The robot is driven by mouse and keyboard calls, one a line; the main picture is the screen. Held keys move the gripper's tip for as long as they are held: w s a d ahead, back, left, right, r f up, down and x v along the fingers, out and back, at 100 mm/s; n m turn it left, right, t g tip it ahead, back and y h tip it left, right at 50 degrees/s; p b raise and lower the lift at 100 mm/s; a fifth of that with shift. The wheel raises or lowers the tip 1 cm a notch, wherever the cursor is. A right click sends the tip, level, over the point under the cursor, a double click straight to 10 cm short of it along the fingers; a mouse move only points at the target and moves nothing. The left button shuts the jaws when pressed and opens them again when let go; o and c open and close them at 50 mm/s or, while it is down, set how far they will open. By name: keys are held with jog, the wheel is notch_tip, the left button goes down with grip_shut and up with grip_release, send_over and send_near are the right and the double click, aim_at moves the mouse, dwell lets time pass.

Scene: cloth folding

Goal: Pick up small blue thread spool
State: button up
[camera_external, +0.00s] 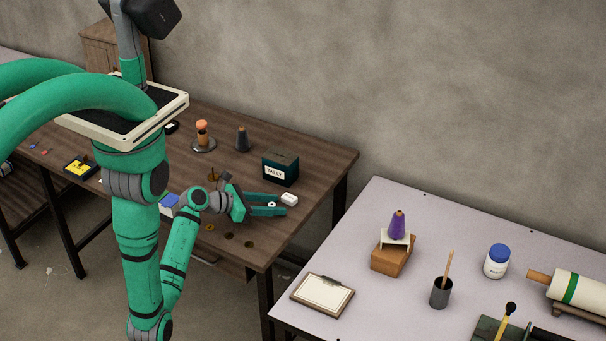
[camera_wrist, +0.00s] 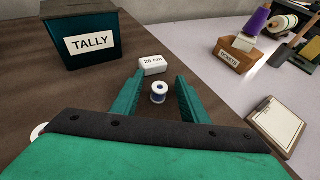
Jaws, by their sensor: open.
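The small blue thread spool (camera_wrist: 158,98) shows in the wrist view as a spool with a white rim and a blue band. It stands on the brown wooden table between the two green fingers of my gripper (camera_wrist: 158,95). The fingers are apart, and a gap shows between each finger and the spool. In the external view my gripper (camera_external: 280,205) reaches right, low over the table near its right end. A small white top of the spool (camera_external: 271,204) shows between the fingers there; the rest is hidden.
A white block marked "26 cm" (camera_wrist: 152,65) lies just beyond the fingertips. A dark TALLY box (camera_external: 281,169) stands behind my gripper. The brown table's right edge (camera_external: 310,217) is close by. A separate pale table (camera_external: 350,240) holds a clipboard, cup and purple cone.

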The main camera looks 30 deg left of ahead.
grip_shut()
